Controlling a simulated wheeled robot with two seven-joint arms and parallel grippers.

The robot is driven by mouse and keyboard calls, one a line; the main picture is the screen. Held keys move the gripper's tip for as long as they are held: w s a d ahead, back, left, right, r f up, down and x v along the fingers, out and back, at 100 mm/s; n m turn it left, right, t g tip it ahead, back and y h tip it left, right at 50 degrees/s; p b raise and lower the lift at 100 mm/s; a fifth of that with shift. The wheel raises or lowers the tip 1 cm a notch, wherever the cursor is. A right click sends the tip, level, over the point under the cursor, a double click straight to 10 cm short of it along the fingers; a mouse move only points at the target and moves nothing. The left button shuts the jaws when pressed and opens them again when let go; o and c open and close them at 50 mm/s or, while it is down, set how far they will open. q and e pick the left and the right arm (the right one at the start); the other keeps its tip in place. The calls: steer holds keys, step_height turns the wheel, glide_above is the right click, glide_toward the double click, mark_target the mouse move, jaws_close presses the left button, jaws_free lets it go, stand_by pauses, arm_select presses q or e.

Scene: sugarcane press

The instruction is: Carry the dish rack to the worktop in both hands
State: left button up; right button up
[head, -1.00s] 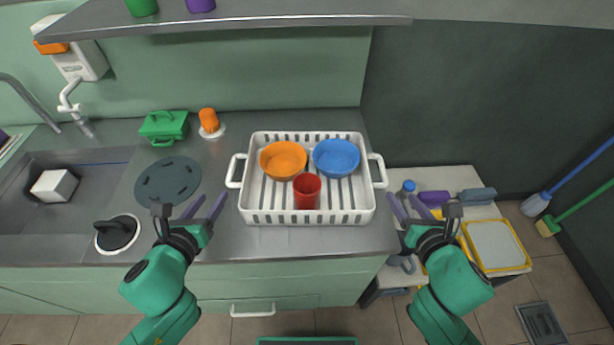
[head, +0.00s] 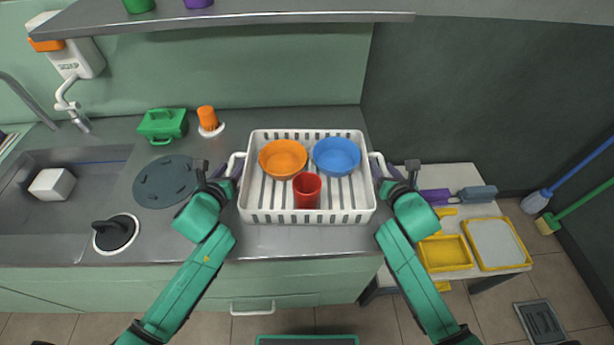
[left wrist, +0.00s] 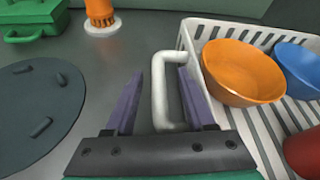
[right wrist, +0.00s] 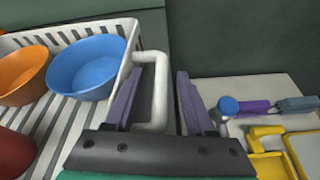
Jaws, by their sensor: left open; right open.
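The white dish rack (head: 260,217) stands on the grey worktop (head: 290,240), holding an orange bowl (head: 283,157), a blue bowl (head: 337,155) and a red cup (head: 307,190). My left gripper (head: 229,172) is open at the rack's left handle. In the left wrist view the left handle (left wrist: 158,95) lies between the two purple fingers (left wrist: 160,90), nearer the right one. My right gripper (head: 386,170) is open at the right handle. In the right wrist view the right handle (right wrist: 160,95) lies between the fingers (right wrist: 160,88), close to the left one.
A dark round mat (head: 166,182), a green box (head: 162,125) and an orange-topped item (head: 208,120) stand left of the rack. The sink (head: 75,200) is further left. A lower side table (head: 450,180) with yellow trays is at right. A shelf (head: 280,14) hangs above.

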arm_select(q)
jaws_close()
arm_select(e)
jaws_close()
stand_by(1.0)
steer(key=shift+r, duration=0.1)
